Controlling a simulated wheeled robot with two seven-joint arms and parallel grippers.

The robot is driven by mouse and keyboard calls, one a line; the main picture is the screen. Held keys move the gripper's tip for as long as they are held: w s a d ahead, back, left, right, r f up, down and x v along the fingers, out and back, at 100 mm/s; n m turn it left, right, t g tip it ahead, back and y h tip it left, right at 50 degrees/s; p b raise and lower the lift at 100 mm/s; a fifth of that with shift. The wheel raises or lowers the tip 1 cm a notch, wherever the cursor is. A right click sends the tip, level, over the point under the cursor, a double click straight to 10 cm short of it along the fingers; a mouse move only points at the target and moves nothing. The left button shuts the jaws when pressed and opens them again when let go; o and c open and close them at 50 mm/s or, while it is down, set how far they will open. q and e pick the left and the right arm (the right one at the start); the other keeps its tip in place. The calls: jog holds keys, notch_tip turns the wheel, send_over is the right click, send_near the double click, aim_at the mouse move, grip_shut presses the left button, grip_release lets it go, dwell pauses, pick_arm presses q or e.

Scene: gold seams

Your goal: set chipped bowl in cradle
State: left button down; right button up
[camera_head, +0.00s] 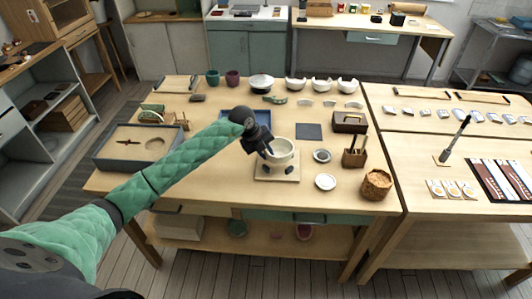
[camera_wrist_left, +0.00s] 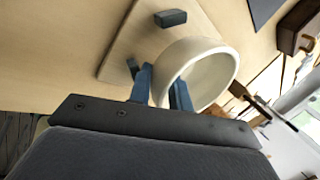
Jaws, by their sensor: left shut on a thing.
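A cream-white bowl (camera_head: 284,152) is at the middle of the near table, over the cradle (camera_head: 277,178), a pale wooden board with dark blue pads. In the left wrist view the bowl (camera_wrist_left: 222,70) shows its open mouth, and the cradle's board (camera_wrist_left: 120,42) lies behind it. My left gripper (camera_head: 267,150) is shut on the bowl's rim, one blue finger on each side of the wall, as the left wrist view (camera_wrist_left: 163,88) shows. I cannot tell whether the bowl touches the pads. No chip shows clearly. My right gripper is out of view.
A white dish (camera_head: 325,181), a small round dish (camera_head: 322,155), a wooden tool holder (camera_head: 354,158) and a wicker basket (camera_head: 376,184) stand right of the cradle. A dark square mat (camera_head: 309,131) lies behind. A shallow tray (camera_head: 138,147) is at left. Several white bowls line the back.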

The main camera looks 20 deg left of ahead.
pick_arm(q)
jog(key=shift+f+b, duration=0.45)
jog(key=shift+f, duration=0.25)
dwell(1.1)
jog(key=c, duration=1.2)
grip_release()
jog(key=shift+d, duration=0.1)
jog(key=shift+s+f, duration=0.1)
jog(key=shift+f, duration=0.1)
jog(key=shift+s, duration=0.15)
jog(key=shift+c, duration=1.4)
